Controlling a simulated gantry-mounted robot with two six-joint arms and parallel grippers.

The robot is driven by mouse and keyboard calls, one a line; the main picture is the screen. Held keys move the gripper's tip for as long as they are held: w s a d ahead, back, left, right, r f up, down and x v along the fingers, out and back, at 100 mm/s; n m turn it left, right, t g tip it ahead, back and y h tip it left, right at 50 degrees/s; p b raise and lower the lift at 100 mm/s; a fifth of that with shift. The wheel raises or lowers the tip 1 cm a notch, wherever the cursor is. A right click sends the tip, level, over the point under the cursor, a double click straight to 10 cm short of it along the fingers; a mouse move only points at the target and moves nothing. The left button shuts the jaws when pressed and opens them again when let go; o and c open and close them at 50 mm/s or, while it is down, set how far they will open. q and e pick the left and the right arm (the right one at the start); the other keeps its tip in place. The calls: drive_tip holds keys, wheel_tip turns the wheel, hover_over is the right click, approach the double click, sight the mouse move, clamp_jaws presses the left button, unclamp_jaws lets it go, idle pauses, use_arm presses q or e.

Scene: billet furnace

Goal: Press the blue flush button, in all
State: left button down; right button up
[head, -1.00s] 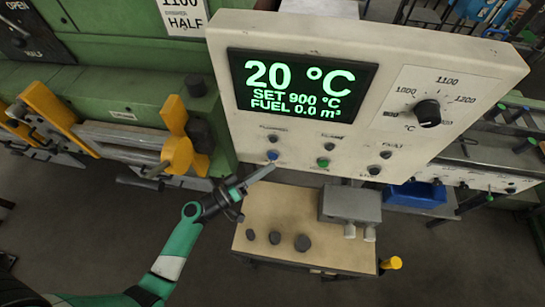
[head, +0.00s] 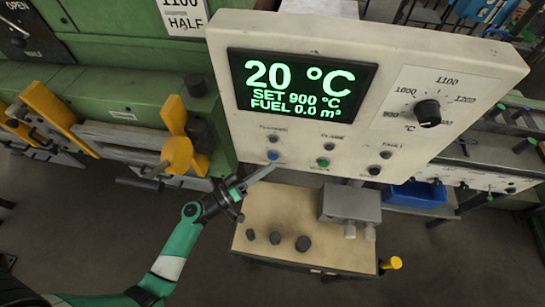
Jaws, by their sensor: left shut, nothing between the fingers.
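The blue flush button (head: 272,155) sits at the lower left of the cream control panel (head: 225,60), under a small dark lamp. My left gripper (head: 268,170) is shut and empty. In the picture its fingertips lie just below the blue button; I cannot tell whether they touch it or the panel. The button's face is visible and not covered. My right gripper is not in view.
A green button (head: 323,163) and a black button (head: 374,171) sit to the right on the panel. Below stands a table (head: 270,215) with several dark cylinders and a grey box (head: 350,204). Yellow-handled clamps (head: 177,155) project at left.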

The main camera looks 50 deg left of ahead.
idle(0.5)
use_arm(q)
drive_tip(key=shift+w+a+b, duration=0.3)
drive_tip(key=shift+w+b, duration=0.05)
drive_tip(key=shift+w+a, duration=0.25)
drive_tip(key=shift+w, duration=0.05)
idle(0.7)
drive_tip(key=shift+s+d, duration=0.1)
drive_tip(key=shift+s+d+b, duration=0.3)
drive_tip(key=shift+s+d, duration=0.15)
drive_tip(key=shift+s, duration=0.1)
drive_tip(key=s+d, duration=0.1)
drive_tip(key=s, duration=0.1)
drive_tip(key=s+d, duration=0.2)
drive_tip(key=shift+b, duration=0.35)
